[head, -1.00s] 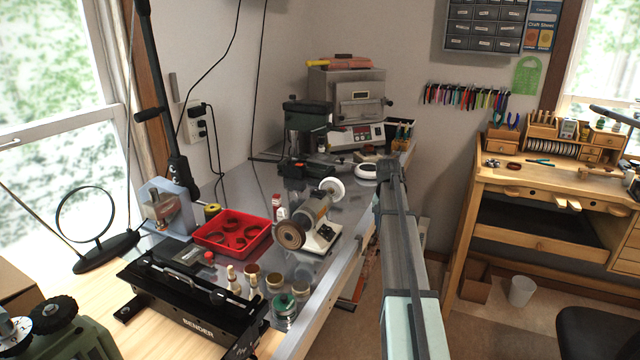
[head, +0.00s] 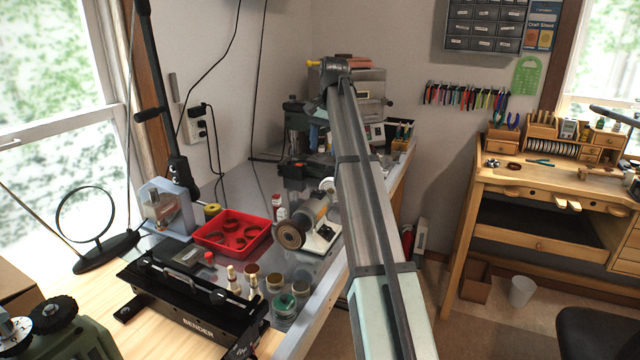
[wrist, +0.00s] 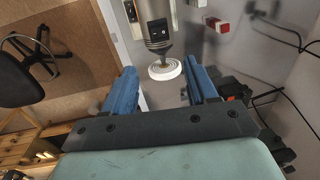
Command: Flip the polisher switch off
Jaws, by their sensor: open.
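The polisher (head: 312,222) stands on the metal bench in the head view, with a brown wheel facing the front and a white wheel at its back, partly covered by my arm. Its pale base carries a small dark switch plate (head: 326,232); the switch position is too small to tell. In the wrist view the polisher motor (wrist: 154,22) is at the top, its white wheel (wrist: 165,69) beyond the fingers, and the switch plate (wrist: 130,10) at the top edge. My gripper (wrist: 162,74) is open and empty, its two blue fingers apart and clear of the polisher.
A red tray (head: 232,236), several small jars and a black bender (head: 195,310) are left of and in front of the polisher. A drill press (head: 296,130) and a kiln (head: 368,90) stand behind it. The bench's right edge is near the polisher.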

